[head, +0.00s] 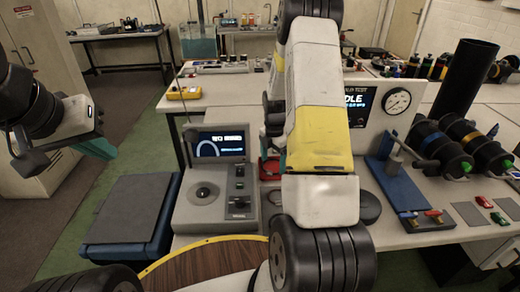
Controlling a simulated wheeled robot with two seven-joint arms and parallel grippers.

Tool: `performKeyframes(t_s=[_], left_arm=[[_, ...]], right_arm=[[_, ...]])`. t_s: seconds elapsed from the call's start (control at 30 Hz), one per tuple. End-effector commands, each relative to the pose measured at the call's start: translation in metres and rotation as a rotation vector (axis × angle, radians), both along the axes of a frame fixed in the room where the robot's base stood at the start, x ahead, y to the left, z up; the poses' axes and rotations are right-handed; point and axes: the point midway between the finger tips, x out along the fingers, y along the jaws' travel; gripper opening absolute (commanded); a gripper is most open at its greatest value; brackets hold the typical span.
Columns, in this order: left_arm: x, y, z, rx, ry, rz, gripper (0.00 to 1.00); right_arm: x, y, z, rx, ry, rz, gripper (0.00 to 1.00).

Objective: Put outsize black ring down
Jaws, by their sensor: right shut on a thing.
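My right gripper (281,158) is mostly hidden behind my own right arm in the middle of the head view; only dark parts and a bit of teal finger show, above the bench beside the grey console. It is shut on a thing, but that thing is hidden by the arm. A flat round black thing (370,208) lies on the bench just right of my arm; I cannot tell whether it is a ring. My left gripper (92,148) is at the far left, over the floor, away from the bench. One teal finger shows clearly, with nothing visible in it.
A grey console with a screen (218,146) stands left of my arm, with a red tray (269,168) beside it. To the right are a gauge box (397,101), a blue fixture (397,182), a tall black cylinder (465,78) and black spools (440,146). A blue-grey box (130,211) is at lower left.

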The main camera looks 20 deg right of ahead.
Motion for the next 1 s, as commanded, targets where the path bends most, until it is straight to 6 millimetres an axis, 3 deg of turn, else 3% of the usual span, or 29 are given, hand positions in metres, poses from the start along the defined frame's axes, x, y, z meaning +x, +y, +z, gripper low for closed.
performKeyframes(t_s=[0.37, 0.4, 0.43, 0.77, 1.0], left_arm=[[0.0, 0.0, 0.0, 0.0, 0.0, 0.0, 0.0], [0.0, 0.0, 0.0, 0.0, 0.0, 0.0, 0.0], [0.0, 0.0, 0.0, 0.0, 0.0, 0.0, 0.0], [0.0, 0.0, 0.0, 0.0, 0.0, 0.0, 0.0], [0.0, 0.0, 0.0, 0.0, 0.0, 0.0, 0.0]], right_arm=[[0.0, 0.0, -0.006, 0.0, -0.001, -0.001, 0.36], [0.0, 0.0, -0.006, 0.0, -0.002, 0.0, 0.86], [0.0, 0.0, -0.006, 0.0, -0.002, 0.0, 0.89], [0.001, 0.0, -0.004, 0.0, -0.002, -0.001, 0.89], [0.002, 0.0, 0.031, 0.0, -0.007, -0.002, 0.89]])
